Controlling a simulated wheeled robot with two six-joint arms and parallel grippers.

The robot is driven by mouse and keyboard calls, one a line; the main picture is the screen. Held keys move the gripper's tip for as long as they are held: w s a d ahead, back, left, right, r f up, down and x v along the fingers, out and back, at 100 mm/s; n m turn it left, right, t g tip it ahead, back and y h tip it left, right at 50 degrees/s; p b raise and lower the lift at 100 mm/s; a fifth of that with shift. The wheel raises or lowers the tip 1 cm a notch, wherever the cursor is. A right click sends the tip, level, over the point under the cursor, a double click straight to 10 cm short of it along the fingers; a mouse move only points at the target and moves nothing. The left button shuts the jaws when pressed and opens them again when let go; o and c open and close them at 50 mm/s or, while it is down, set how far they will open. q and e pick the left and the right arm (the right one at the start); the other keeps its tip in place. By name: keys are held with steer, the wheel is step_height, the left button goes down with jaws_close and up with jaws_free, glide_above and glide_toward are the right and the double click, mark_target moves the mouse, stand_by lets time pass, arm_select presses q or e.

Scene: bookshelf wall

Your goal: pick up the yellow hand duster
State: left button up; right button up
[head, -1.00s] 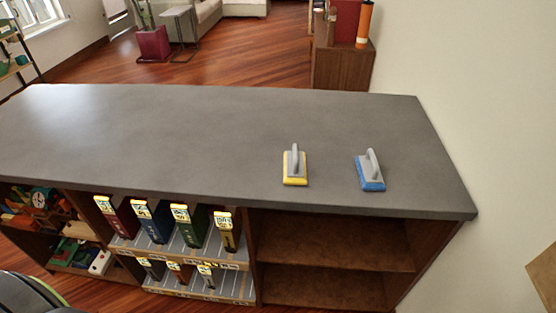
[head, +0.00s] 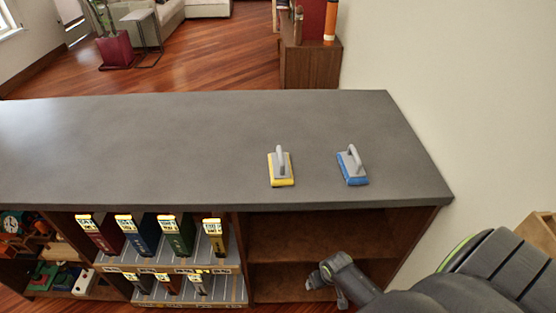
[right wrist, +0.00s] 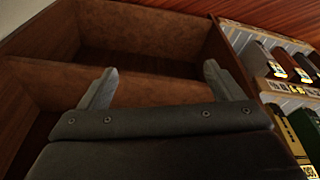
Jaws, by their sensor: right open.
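The yellow hand duster (head: 281,168) rests on the grey countertop (head: 150,150) with its grey handle up. A similar blue hand duster (head: 352,167) stands to its right. My right gripper (head: 318,279) is in front of the lower shelves, below the countertop and the dusters. In the right wrist view my right gripper (right wrist: 155,88) is open and empty, its two fingers spread before the shelf openings. The dusters do not show in that view. My left gripper is not in view.
Empty shelf compartments (head: 300,238) lie under the counter's right part. Several dark binders (head: 180,235) with yellow labels stand left of them, and toys farther left. A pale wall (head: 470,100) rises at the right. The counter around the dusters is clear.

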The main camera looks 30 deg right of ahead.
steer(key=w+a+r+p, duration=0.1)
steer(key=w+r, duration=0.2)
steer(key=r, duration=0.7)
steer(key=w+a+r+t, duration=0.1)
steer(key=w+a+r, duration=0.15)
steer(key=r, duration=0.85)
steer(key=w+a+r+p, duration=0.1)
steer(key=w+r, duration=0.3)
steer(key=r, duration=0.6)
steer(key=w+d+r+m+y, duration=0.1)
steer(key=w+d+r, duration=0.2)
steer(key=w+r, duration=0.4)
steer(key=w+d+r+m, duration=0.25)
steer(key=w+r, duration=0.35)
steer(key=r, duration=0.4)
steer(key=b, duration=0.6)
glide_toward(281, 159)
steer(key=w+d, duration=0.2)
steer(key=shift+n, duration=0.45)
steer(key=x, duration=0.6)
steer(key=shift+f+p, duration=0.3)
steer(key=shift+p, duration=0.1)
steer(key=shift+p+x, duration=0.65)
steer(key=shift+x, duration=2.5)
steer(key=shift+s+a, duration=0.1)
steer(key=shift+a, duration=0.05)
